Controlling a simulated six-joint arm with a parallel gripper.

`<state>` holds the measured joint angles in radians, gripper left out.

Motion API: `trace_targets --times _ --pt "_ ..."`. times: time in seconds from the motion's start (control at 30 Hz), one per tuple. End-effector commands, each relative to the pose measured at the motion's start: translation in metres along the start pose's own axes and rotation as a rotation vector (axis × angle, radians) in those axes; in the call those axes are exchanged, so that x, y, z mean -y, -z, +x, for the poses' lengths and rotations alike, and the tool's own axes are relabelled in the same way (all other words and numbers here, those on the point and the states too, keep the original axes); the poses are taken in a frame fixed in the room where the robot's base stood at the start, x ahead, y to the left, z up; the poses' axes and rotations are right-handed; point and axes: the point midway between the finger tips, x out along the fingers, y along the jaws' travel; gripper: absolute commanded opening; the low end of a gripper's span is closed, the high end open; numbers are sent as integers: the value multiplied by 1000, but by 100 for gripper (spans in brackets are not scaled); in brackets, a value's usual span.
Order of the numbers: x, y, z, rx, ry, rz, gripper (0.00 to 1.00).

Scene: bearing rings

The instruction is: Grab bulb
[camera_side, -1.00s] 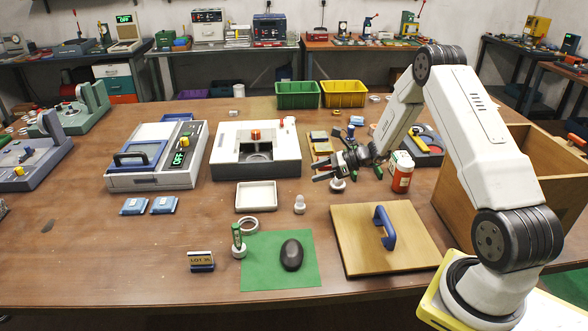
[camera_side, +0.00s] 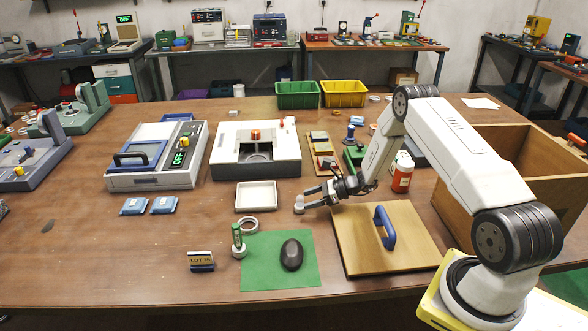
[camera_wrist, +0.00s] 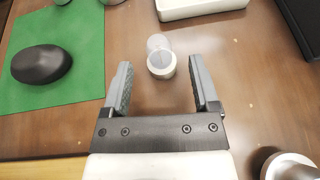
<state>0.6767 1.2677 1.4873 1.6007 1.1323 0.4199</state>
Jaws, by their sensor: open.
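The bulb (camera_side: 299,204) is a small clear globe on a white base, standing on the brown table near the middle. In the wrist view the bulb (camera_wrist: 161,63) sits in line with the gap between my fingertips, with space on both sides. My gripper (camera_side: 305,198) is open and low over the table, coming from the right with its tips beside the bulb. In the wrist view my gripper (camera_wrist: 161,70) shows both grey fingers apart with nothing held.
A white tray (camera_side: 256,208) lies just left of the bulb. A wooden lid with a blue handle (camera_side: 384,228) lies to the right. A green mat (camera_side: 262,277) with a black mouse (camera_side: 291,254) is in front. A round pale part (camera_wrist: 288,166) shows at the wrist view's lower right.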

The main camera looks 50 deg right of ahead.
Motion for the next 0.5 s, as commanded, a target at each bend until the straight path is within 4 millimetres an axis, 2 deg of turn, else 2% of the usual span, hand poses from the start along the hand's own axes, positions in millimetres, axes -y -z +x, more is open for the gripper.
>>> trace_targets --times 0.33,0.5 --pt "0 0 9 0 0 1 77" --pt "-1 0 24 0 -2 -1 77"
